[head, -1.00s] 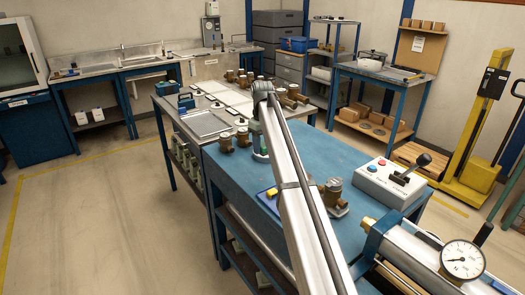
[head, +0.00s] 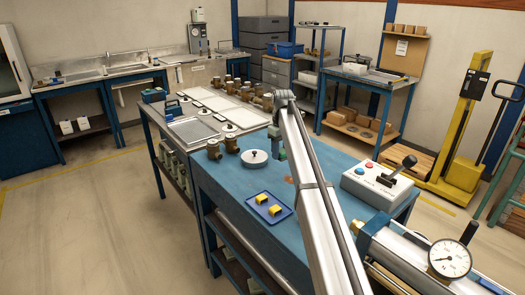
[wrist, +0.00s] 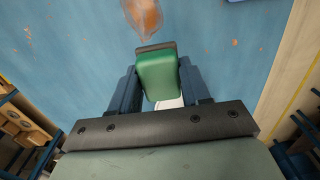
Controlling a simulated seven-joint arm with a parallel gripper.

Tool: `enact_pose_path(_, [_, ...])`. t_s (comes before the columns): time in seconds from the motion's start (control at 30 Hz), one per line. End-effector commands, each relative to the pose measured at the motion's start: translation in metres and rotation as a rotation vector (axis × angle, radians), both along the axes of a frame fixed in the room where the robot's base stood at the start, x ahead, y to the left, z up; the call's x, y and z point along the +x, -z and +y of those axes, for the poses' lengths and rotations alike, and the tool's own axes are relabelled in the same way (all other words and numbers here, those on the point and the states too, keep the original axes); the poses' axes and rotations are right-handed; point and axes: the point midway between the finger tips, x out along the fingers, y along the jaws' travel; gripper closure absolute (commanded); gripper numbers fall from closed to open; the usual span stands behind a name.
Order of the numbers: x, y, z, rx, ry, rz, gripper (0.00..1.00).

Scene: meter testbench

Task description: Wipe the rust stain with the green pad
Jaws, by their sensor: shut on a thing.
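My gripper (wrist: 158,88) is shut on the green pad (wrist: 158,72), with one dark blue finger on each side of it. In the wrist view an orange-brown rust stain (wrist: 143,14) lies on the blue bench top, just beyond the pad's brownish far edge. I cannot tell whether the pad touches the bench. In the head view the stain (head: 289,180) shows only partly, left of my arm. My gripper (head: 279,150) is behind the arm there, near the far part of the blue bench, and the pad cannot be made out clearly.
A control box (head: 380,184) with a lever stands right. Small orange specks (wrist: 235,42) dot the bench.

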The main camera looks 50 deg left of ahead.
Motion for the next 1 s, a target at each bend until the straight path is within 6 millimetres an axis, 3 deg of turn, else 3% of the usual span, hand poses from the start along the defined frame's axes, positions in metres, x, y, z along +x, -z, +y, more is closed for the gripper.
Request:
enact_pose_path(0.07, [0.016,0.004,-0.005,0.0,-0.001,0.0,0.78])
enact_pose_path(0.47, [0.015,0.012,-0.003,0.012,-0.112,-0.006,0.78])
enact_pose_path(1.0, [0.015,0.058,-0.003,0.012,-0.111,-0.006,0.78])
